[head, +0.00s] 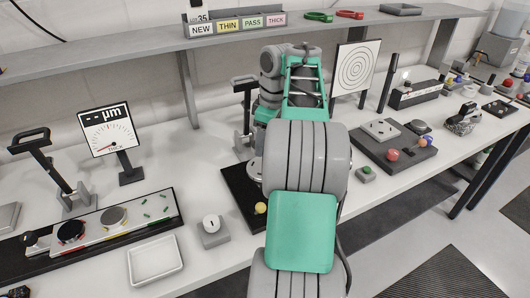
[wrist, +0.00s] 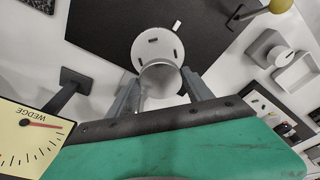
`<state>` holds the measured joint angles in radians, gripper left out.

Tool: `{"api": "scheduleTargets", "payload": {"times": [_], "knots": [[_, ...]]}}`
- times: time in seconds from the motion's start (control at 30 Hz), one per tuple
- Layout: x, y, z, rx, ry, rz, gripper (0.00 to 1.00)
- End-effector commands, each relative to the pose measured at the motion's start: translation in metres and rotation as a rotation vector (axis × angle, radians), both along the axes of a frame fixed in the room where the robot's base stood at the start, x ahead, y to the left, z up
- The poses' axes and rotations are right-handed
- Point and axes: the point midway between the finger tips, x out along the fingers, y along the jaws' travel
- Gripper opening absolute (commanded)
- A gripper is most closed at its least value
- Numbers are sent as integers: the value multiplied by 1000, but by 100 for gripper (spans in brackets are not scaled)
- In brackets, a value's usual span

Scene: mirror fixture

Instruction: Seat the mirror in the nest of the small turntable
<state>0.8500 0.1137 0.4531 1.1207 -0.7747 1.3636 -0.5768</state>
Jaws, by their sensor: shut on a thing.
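In the wrist view my gripper (wrist: 159,79) is shut on a pale grey round disc, the mirror (wrist: 160,84), with a finger at each side. Just beyond it is a white round part with dark slots (wrist: 153,43), which looks like the small turntable's nest. The mirror overlaps its near edge in the picture; I cannot tell whether they touch. This part stands over a black base plate (wrist: 105,25). In the head view the black plate (head: 237,190) shows left of my arm, which hides my gripper, the mirror and most of the turntable.
A yellow ball knob (head: 261,208) sits at the plate's near side. A grey button box (head: 213,236) and a white tray (head: 156,262) stand to the left. A wedge dial (wrist: 30,135) is close at the lower left of the wrist view. A dark block with coloured knobs (head: 375,153) lies right.

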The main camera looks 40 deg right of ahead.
Motion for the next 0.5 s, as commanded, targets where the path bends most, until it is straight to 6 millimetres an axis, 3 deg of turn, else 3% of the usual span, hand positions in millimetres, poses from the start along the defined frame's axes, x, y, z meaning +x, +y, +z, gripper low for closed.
{"api": "scheduleTargets", "payload": {"times": [0.17, 0.5], "knots": [[-2, -4, -6, -2, -2, 9, 13], [-1, -3, -43, -1, -3, 7, 13]]}}
